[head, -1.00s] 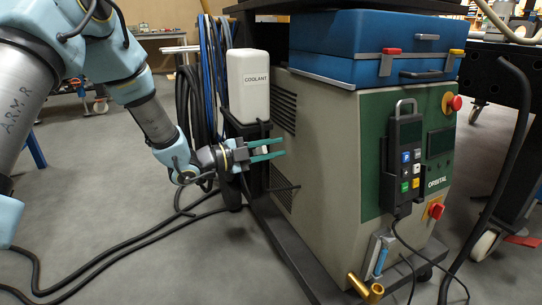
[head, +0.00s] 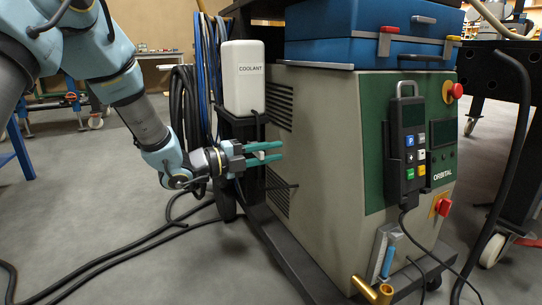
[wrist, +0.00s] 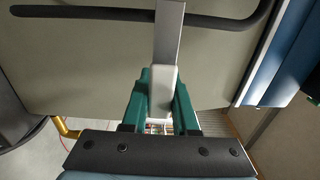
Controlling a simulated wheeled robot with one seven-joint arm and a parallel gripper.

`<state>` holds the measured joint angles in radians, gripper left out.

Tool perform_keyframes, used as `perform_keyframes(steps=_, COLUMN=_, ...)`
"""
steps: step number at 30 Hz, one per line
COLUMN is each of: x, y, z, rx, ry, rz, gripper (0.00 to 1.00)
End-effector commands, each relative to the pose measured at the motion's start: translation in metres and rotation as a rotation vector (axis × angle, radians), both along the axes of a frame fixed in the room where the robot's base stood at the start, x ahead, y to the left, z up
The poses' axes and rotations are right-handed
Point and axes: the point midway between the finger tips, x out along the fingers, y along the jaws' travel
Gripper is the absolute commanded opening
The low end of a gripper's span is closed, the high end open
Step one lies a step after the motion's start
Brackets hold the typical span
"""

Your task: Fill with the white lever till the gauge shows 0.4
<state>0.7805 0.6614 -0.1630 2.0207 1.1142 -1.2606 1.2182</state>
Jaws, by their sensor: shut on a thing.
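My gripper (head: 266,154) is at the left side of the grey-green machine, just below and right of the white coolant tank (head: 243,78). Its green fingers are shut on a small white piece, the white lever (head: 257,155). In the wrist view the white lever (wrist: 162,92) stands between the green fingers (wrist: 162,100), with a flat grey bar (wrist: 168,30) running from it to the top edge. The fingers hide parts of the lever.
The machine (head: 320,140) carries a blue case (head: 370,30) on top and a handheld pendant (head: 408,145) on its front. Hoses and cables hang behind my gripper, and black cables (head: 110,245) lie on the floor. A brass fitting (head: 375,292) sticks out low in front.

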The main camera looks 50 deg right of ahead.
Motion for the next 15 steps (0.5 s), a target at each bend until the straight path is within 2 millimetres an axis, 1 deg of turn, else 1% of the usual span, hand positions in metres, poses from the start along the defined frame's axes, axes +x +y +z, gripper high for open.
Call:
perform_keyframes(steps=1, x=0.0001, y=0.0005, z=-0.0023, rx=0.003, ry=-0.003, rz=0.0, gripper=0.0)
perform_keyframes(steps=10, x=0.0002, y=0.0005, z=-0.0025, rx=0.004, ry=-0.005, rz=0.0, gripper=0.0)
perform_keyframes(steps=11, x=0.0002, y=0.0005, z=-0.0026, rx=0.004, ry=-0.005, rz=0.0, gripper=0.3)
perform_keyframes(steps=15, x=0.0002, y=0.0004, z=-0.0021, rx=0.003, ry=-0.003, rz=0.0, gripper=0.46)
